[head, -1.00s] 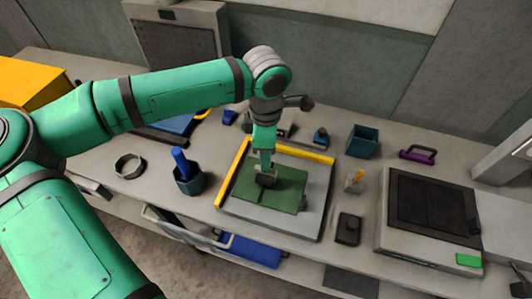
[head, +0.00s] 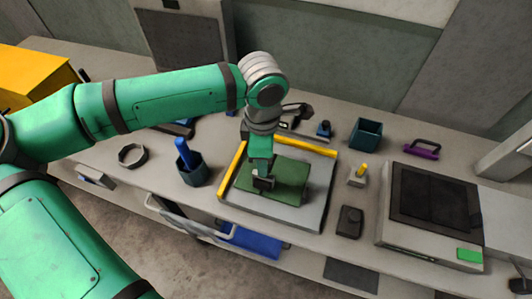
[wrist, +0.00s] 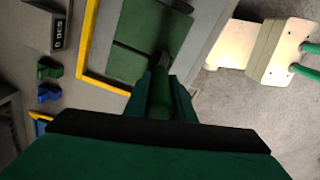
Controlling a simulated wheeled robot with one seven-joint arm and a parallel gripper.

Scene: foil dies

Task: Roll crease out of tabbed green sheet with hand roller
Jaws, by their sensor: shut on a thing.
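The green sheet (head: 288,179) lies flat on a grey plate (head: 318,200) with yellow guide strips along its left and back edges. In the wrist view the sheet (wrist: 150,27) shows at the top, with a thin dark line across it that may be the crease. My gripper (head: 262,178) is over the left part of the sheet, pointing down. It is shut on the hand roller, whose dark green handle (wrist: 160,95) shows between the fingers in the wrist view. The roller's lower end is small and dark; I cannot tell whether it touches the sheet. The tab is not clear.
A dark cup with a blue handle (head: 189,165) stands left of the plate. To the right are a black block (head: 348,221), a small yellow-handled tool (head: 358,176) and a large dark-topped machine (head: 432,206). A teal bin (head: 365,133) and purple handle (head: 421,149) are behind.

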